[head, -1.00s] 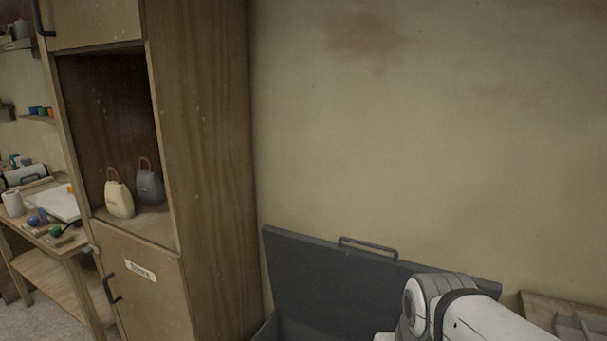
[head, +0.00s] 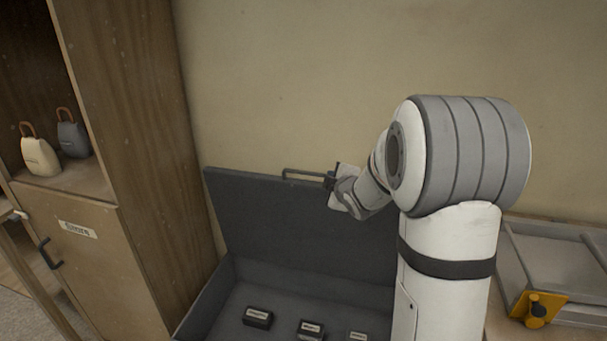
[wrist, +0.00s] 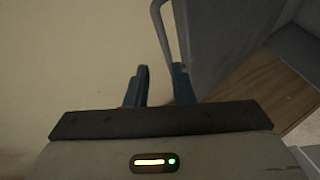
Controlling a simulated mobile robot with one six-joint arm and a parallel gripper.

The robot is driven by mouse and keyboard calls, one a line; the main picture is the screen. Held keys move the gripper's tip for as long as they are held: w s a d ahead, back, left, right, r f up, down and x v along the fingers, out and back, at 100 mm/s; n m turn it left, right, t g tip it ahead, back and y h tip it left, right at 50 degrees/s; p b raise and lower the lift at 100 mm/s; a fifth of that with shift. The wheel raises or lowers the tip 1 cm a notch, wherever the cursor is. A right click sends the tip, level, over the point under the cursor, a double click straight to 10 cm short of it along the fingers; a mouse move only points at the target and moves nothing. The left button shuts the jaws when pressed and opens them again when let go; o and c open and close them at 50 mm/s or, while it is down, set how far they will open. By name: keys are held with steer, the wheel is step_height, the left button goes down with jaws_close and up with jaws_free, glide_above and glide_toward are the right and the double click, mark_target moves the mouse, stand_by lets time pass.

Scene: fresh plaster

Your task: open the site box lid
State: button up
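The site box (head: 205,300) is dark grey and stands against the wall. Its lid (head: 270,220) is raised and leans back near upright, with the inside of the box showing. A grey bar handle (head: 300,174) sits on the lid's top edge. My gripper (head: 331,181) is at the right end of the handle. In the wrist view, the two dark fingers (wrist: 158,84) stand apart with a gap between them. The handle (wrist: 164,32) reaches down to the right finger; I cannot tell whether they touch. The lid (wrist: 225,40) is to its right.
Several small dark labelled blocks (head: 258,318) lie in the box. A wooden cabinet (head: 130,130) with an open shelf holding a cream bag-shaped item (head: 39,155) and a grey one (head: 72,137) stands left. A grey tray (head: 555,262) with a yellow piece (head: 538,308) is right.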

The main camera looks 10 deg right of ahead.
mark_target(312, 175)
steer(key=w+a+f+n+t+y, duration=0.1)
steer(key=w+n, duration=0.1)
steer(key=w, duration=0.2)
steer(key=w+a+f+n+y, duration=0.1)
steer(key=w+f+n+y, duration=0.1)
steer(key=w, duration=0.2)
steer(key=w+a+f+n+t+y+p, duration=0.1)
steer(key=w+f+n+y, duration=0.1)
steer(key=w, duration=0.3)
steer(key=shift+a+n+t, duration=0.1)
steer(key=shift+n+t, duration=0.2)
steer(key=shift+n, duration=0.1)
steer(key=shift+s, duration=0.1)
steer(key=shift+c, duration=0.3)
jaws_close()
